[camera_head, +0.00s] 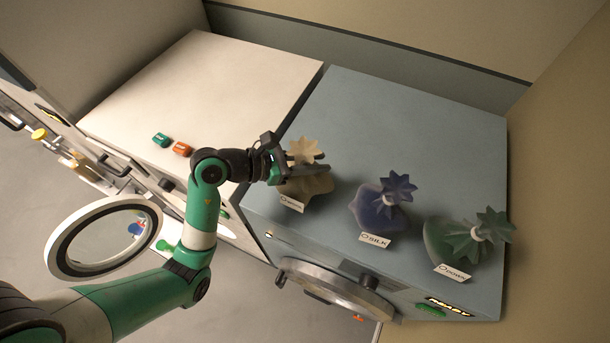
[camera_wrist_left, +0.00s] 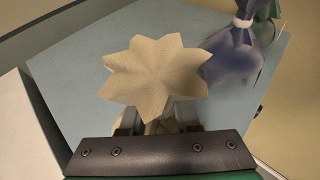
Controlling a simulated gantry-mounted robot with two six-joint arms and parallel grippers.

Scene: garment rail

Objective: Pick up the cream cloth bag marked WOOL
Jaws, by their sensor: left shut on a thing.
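The cream cloth bag (camera_head: 302,186) stands near the left edge of the blue-grey machine top, with a small white tag at its front whose word is too small to read surely. My left gripper (camera_head: 300,167) is at the bag's neck, shut on it below the star-shaped frill. In the left wrist view the cream frill (camera_wrist_left: 155,72) spreads above the two fingers (camera_wrist_left: 158,118) and hides most of the bag below. The bag looks upright and on or very close to the top; I cannot tell if it touches. My right gripper is not in view.
A blue bag (camera_head: 378,212) tagged SILK and a green bag (camera_head: 452,240) tagged DOWN stand to the right on the blue-grey top (camera_head: 400,120). An open round door (camera_head: 60,245) stands at lower left.

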